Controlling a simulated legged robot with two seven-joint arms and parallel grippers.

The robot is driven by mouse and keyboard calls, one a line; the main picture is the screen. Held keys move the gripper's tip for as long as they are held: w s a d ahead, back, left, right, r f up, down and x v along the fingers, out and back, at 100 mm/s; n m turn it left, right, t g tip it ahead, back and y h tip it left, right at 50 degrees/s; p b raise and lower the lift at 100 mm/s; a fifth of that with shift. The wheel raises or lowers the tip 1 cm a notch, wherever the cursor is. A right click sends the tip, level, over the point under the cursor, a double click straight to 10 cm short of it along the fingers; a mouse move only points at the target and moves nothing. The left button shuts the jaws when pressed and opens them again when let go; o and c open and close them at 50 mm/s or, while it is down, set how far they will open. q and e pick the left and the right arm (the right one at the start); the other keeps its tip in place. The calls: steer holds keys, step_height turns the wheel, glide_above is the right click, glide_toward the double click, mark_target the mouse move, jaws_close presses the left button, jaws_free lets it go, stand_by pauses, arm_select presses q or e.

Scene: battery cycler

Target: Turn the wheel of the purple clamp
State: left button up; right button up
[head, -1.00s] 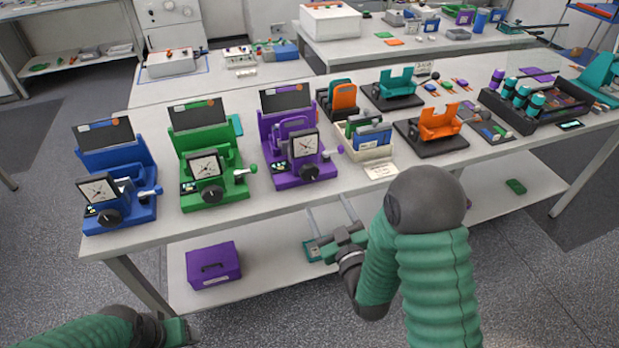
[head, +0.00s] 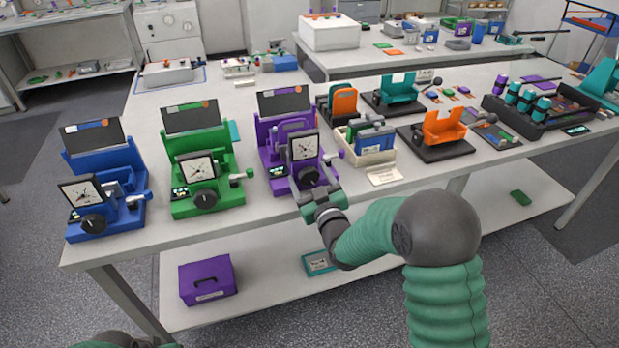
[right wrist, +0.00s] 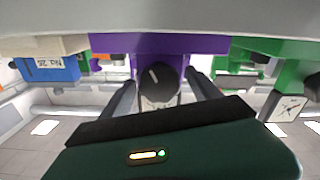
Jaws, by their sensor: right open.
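The purple clamp (head: 264,150) stands on the table, third in a row, with a dial gauge (head: 303,148) on its front. Its black round wheel (head: 308,177) is low on the front, under the dial, and faces me. My right gripper (head: 315,190) is in front of the clamp, right by the wheel. In the right wrist view the black wheel (right wrist: 158,84) with its white mark lies between the two open fingers (right wrist: 162,90), against the purple base (right wrist: 190,43). Whether the fingers touch the wheel cannot be told.
A blue clamp (head: 104,170) and a green clamp (head: 232,160) stand to the left. A white bin (head: 374,158) and an orange holder (head: 446,125) stand to the right. The table's front edge is under my right wrist. A purple box (head: 207,280) lies on the lower shelf.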

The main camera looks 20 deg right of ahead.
steer(key=c, duration=1.4)
steer(key=shift+o, duration=0.2)
steer(key=shift+f+m+b, duration=0.15)
steer(key=shift+m+b, duration=0.15)
steer(key=shift+b, duration=0.15)
steer(key=o, duration=1.4)
steer(key=shift+c, duration=0.2)
